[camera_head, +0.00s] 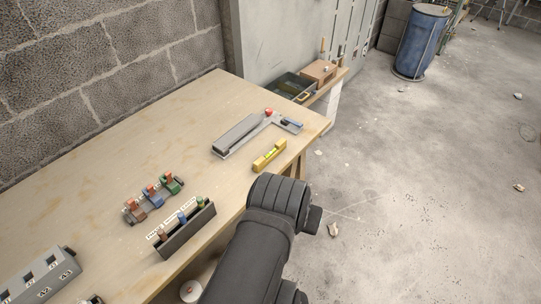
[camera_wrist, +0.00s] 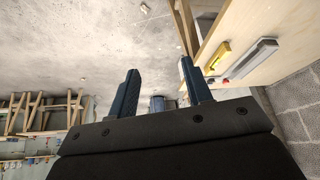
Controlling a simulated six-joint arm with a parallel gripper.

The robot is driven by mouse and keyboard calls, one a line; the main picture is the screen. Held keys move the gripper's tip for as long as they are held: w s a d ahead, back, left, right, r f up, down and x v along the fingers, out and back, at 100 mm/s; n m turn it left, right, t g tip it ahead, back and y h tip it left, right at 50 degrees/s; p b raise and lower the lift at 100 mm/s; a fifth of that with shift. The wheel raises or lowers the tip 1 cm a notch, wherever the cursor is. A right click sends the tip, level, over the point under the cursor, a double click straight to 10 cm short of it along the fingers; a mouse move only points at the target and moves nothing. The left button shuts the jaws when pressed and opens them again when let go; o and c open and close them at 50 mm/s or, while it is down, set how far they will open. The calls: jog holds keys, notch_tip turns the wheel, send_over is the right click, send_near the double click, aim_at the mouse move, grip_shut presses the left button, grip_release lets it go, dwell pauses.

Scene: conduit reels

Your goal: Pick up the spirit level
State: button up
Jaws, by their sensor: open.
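The spirit level is a short yellow bar (camera_head: 269,155) with a green vial. It lies near the right front edge of the wooden table in the head view. It also shows in the wrist view (camera_wrist: 218,56), to the right of my fingers. My gripper (camera_wrist: 158,86) is open and empty, its two dark fingers apart. It is away from the level and does not touch it. In the head view my dark arm stands in front of the table's edge, and the fingers are hidden there.
A grey bracket-like tool (camera_head: 238,134) lies just behind the level. Coloured terminal blocks (camera_head: 153,196), a dark rack (camera_head: 185,230) and a grey numbered box (camera_head: 38,279) stand to the left. A dark bin (camera_head: 291,86) is beyond the table. The table's middle is clear.

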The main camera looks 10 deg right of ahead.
jog(key=w+d+r+m+g, duration=0.3)
jog(key=w+d+m, duration=0.15)
jog(key=d, duration=0.25)
jog(key=t, duration=0.1)
send_over(277, 145)
jog(key=s+a, duration=0.4)
notch_tip(277, 145, down, 6)
jog(key=shift+n+h, duration=0.25)
jog(key=shift+h, duration=0.15)
jog(key=x, duration=1.2)
jog(key=shift+w+a, duration=0.15)
jog(key=shift+x, duration=2.6)
jog(key=shift+c, duration=0.3)
grip_shut()
